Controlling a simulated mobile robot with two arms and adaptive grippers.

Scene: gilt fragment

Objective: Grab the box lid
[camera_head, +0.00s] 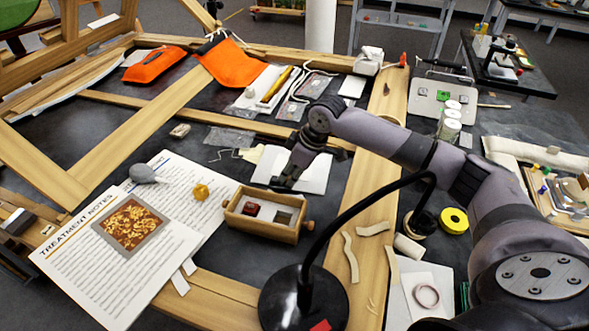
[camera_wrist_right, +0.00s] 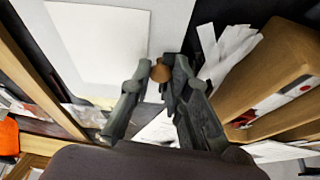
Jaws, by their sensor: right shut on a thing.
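My right gripper (camera_head: 287,180) reaches down over a white sheet behind the open wooden box (camera_head: 262,232). In the right wrist view its fingers (camera_wrist_right: 155,84) are closed in around a small round brown knob (camera_wrist_right: 160,71), which I take to be part of the box lid. The rest of the lid cannot be made out; the fingers cover that spot in the head view. The box has round knobs at its ends and holds a dark red piece (camera_head: 251,209) and pale pieces. It also shows at the right of the right wrist view (camera_wrist_right: 265,75). My left gripper is not in view.
A black lamp base (camera_head: 290,300) with a curved neck stands close in front of the box. Treatment notes (camera_head: 75,265) and a grey blower bulb (camera_head: 143,173) lie left. A wooden beam (camera_head: 372,185) and yellow tape roll (camera_head: 454,221) are right.

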